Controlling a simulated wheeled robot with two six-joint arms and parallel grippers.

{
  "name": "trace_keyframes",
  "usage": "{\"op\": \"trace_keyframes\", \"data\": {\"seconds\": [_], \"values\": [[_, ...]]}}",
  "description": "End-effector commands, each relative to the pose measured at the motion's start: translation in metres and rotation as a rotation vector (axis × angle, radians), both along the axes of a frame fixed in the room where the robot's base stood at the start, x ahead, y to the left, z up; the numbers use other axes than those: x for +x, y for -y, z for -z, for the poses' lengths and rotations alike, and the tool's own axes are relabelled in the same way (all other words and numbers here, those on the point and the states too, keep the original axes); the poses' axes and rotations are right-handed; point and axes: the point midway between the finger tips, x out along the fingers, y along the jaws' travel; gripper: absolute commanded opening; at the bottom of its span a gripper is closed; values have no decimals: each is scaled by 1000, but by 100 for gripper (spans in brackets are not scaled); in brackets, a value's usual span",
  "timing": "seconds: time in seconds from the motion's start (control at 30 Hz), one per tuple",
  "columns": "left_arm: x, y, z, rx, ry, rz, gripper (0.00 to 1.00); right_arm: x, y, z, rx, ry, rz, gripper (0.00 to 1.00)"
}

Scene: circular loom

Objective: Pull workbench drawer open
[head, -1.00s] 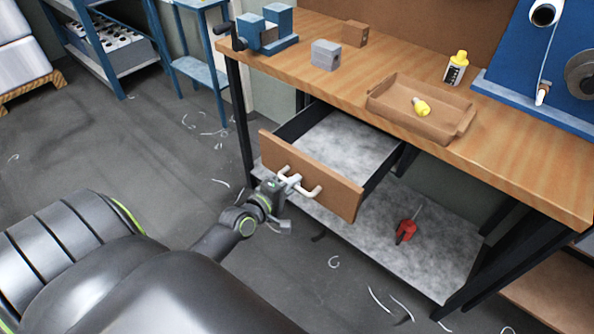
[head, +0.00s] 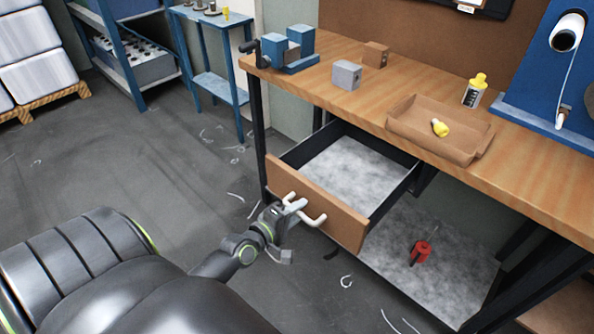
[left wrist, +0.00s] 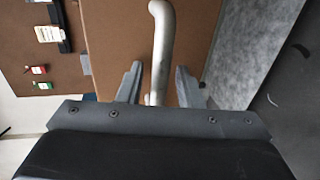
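The workbench drawer (head: 315,205) has a wooden front and stands well out from under the bench top, its grey inside empty. Its pale bar handle (head: 318,221) is on the front. My left gripper (head: 297,206) is at the handle, near its left end. In the left wrist view the handle (left wrist: 162,45) runs between the two fingers of the left gripper (left wrist: 159,75). The fingers stand apart, with gaps visible beside the bar. The right gripper is in neither view.
The workbench (head: 365,107) bears a blue vise (head: 291,53), a grey block (head: 346,74), a brown tray (head: 412,137) and a yellow bottle (head: 475,90). A red-handled tool (head: 420,252) lies on the lower shelf. Open floor lies at left.

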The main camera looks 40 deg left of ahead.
Motion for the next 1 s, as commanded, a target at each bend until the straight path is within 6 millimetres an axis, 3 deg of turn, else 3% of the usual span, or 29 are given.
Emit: {"op": "trace_keyframes", "data": {"seconds": [0.37,1.0], "values": [[-8,-1,-2,1,0,0,32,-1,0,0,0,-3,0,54],[-123,-10,-23,2,-3,1,32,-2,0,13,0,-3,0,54]]}}
